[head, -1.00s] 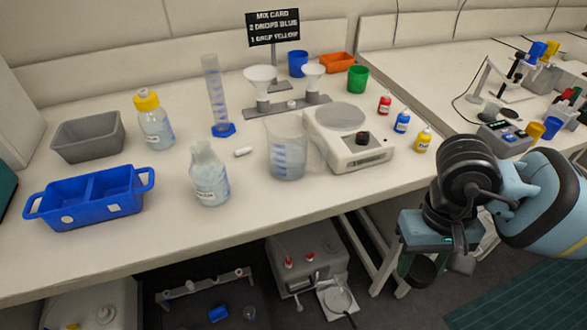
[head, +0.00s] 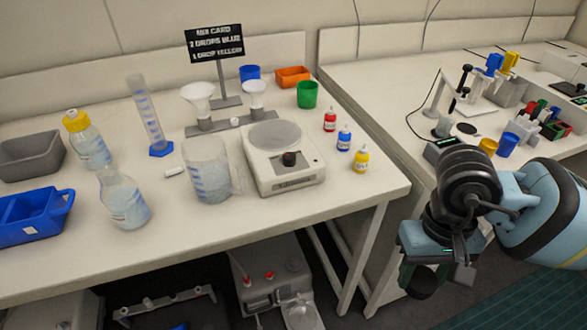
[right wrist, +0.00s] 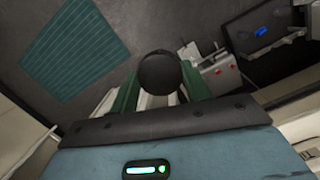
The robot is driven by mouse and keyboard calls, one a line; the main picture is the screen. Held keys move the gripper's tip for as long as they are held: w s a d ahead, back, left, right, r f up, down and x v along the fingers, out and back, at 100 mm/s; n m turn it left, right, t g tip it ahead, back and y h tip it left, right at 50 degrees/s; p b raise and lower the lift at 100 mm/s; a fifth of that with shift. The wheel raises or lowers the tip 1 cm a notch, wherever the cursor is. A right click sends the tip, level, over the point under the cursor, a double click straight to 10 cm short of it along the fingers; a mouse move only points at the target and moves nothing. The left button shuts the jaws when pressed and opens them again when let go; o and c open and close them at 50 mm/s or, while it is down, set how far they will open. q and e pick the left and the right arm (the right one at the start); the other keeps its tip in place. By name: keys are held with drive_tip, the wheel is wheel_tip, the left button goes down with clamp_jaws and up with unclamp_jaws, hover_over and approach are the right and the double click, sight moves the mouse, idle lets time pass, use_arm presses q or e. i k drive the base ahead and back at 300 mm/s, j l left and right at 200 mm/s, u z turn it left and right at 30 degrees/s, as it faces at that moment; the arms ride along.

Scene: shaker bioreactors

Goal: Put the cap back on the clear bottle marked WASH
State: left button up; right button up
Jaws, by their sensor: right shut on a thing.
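An open clear bottle (head: 124,202) with no cap stands upright near the left of the bench in the head view. It has a white label too small to read. A second clear bottle (head: 92,148) with a yellow top stands behind it. My right gripper (right wrist: 160,85) is shut on a black, round, cap-like thing (right wrist: 160,72) between its green fingers. In the head view the right gripper (head: 424,270) hangs off the bench's right front side, far from the bottles. My left gripper is out of view.
A beaker (head: 206,172), a balance (head: 284,172) and small dropper bottles (head: 344,138) stand right of the open bottle. A blue divided tray (head: 35,220) is at its left. A small white rod (head: 174,171) lies nearby. The bench front is clear.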

sight(120, 193)
drive_tip(key=i+l, duration=0.1)
drive_tip(key=l, duration=0.45)
drive_tip(key=u, duration=1.65)
